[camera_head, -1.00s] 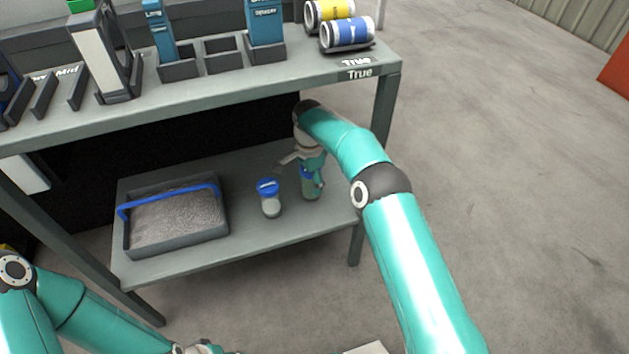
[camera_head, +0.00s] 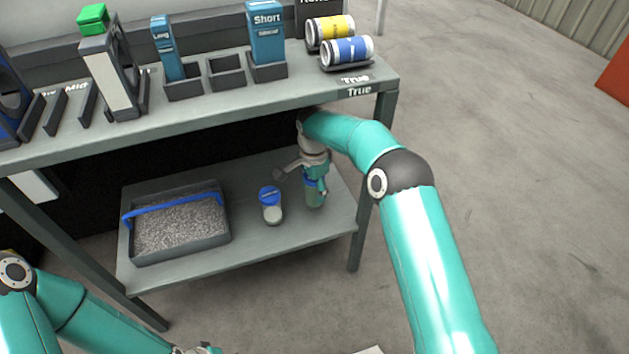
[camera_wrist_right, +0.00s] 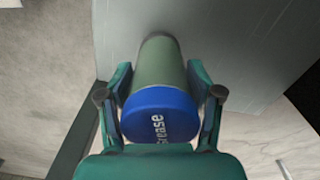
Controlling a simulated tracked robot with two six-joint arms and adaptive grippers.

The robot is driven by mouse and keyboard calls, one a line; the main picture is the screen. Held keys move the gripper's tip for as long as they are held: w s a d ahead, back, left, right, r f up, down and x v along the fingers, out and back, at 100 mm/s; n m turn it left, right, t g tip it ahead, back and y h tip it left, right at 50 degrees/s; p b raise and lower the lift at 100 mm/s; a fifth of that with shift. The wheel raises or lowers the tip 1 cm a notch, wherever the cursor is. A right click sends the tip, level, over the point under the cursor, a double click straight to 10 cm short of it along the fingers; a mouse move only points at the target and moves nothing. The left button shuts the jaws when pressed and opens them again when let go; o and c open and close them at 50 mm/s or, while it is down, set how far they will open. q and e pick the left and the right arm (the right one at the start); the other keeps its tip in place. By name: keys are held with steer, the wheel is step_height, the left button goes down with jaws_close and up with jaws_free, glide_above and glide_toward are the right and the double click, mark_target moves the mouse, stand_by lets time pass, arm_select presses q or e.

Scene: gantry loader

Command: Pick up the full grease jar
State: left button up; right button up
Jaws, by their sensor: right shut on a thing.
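My right gripper (camera_head: 314,182) reaches under the workbench top to the lower shelf (camera_head: 285,243). It is shut on a grease jar (camera_head: 314,200) with green contents. In the right wrist view, the jar's blue lid, marked "Grease" (camera_wrist_right: 160,118), sits between the two fingers (camera_wrist_right: 161,105), and its green body shows beyond. I cannot tell whether its base touches the shelf. A second jar (camera_head: 272,213) with a blue lid and pale contents in its lower part stands on the shelf just left of the held one. My left gripper is out of view below the picture.
A grey tray of granules (camera_head: 180,252) with a blue handle fills the shelf's left part. The workbench top (camera_head: 215,112) with holders, boxes and yellow and blue rolls (camera_head: 347,50) lies above. A bench leg (camera_head: 368,190) stands right of the jars.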

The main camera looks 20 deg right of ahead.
steer(key=s, duration=0.5)
steer(key=s+p, duration=0.1)
steer(key=s, duration=0.4)
steer(key=s+p, duration=0.1)
steer(key=s, duration=0.4)
steer(key=shift+d+r, duration=0.15)
steer(key=shift+d, duration=0.1)
steer(key=shift+s+r+p, duration=0.15)
steer(key=shift+r+p, duration=0.35)
steer(key=shift+r, duration=0.35)
steer(key=shift+s+r+p, duration=0.1)
steer(key=shift+r+p, duration=0.4)
steer(key=shift+r, duration=0.35)
